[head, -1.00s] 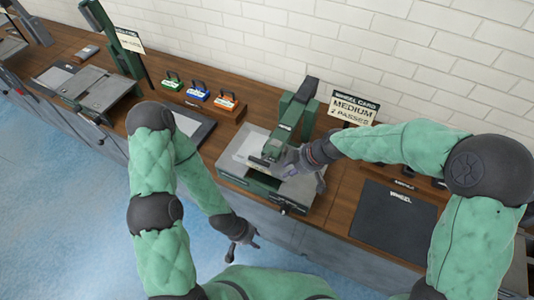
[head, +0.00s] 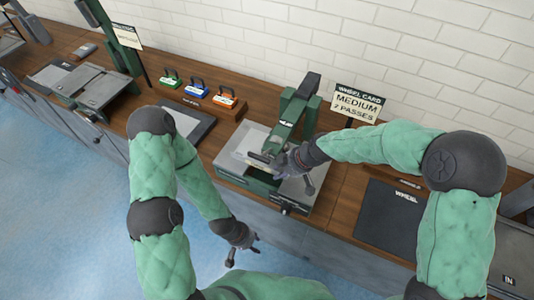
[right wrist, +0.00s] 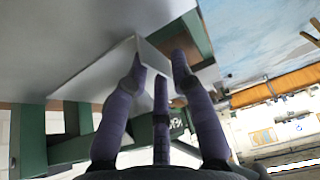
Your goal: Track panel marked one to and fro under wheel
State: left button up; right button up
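The wheel machine (head: 287,130) is a green frame with a grey bed on the wooden bench. A light grey panel (head: 252,141) lies on its bed, partly under the green arm; no number can be read on it. My right gripper (head: 272,163) is at the panel's near edge. In the right wrist view its purple fingers (right wrist: 160,75) close around a corner of the pale panel (right wrist: 105,72). My left gripper (head: 243,248) hangs low over the floor in front of the bench, fingers spread and empty. The card (head: 357,104) reads "WHEEL CARD MEDIUM 2 PASSES".
A black mat marked "WHEEL" (head: 389,216) lies at the right. Another machine (head: 91,85) stands farther left. A small bin marked "IN" (head: 507,281) is at the right edge.

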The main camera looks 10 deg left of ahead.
aim_at(289, 181)
jog(key=shift+f, duration=0.15)
grip_shut()
jog(key=shift+s+d+b, duration=0.25)
jog(key=shift+d+b, duration=0.25)
jog(key=shift+d, duration=0.3)
jog(key=shift+s+d+b, duration=0.2)
jog(key=shift+d+b, duration=0.25)
jog(key=shift+d, duration=0.3)
jog(key=shift+s+d+b, duration=0.3)
jog(key=shift+d+b, duration=0.15)
jog(key=shift+d, duration=0.4)
jog(key=shift+s+d+b, duration=0.3)
jog(key=shift+d+b, duration=0.15)
jog(key=shift+d, duration=0.4)
jog(key=shift+a, duration=0.15)
jog(key=shift+w+a, duration=0.35)
jog(key=shift+a, duration=0.7)
jog(key=shift+w+a, duration=0.35)
jog(key=shift+a, duration=0.65)
jog(key=shift+w+a, duration=0.35)
jog(key=shift+a, duration=0.7)
jog(key=shift+o, duration=0.8)
grip_release()
jog(key=shift+o, duration=0.2)
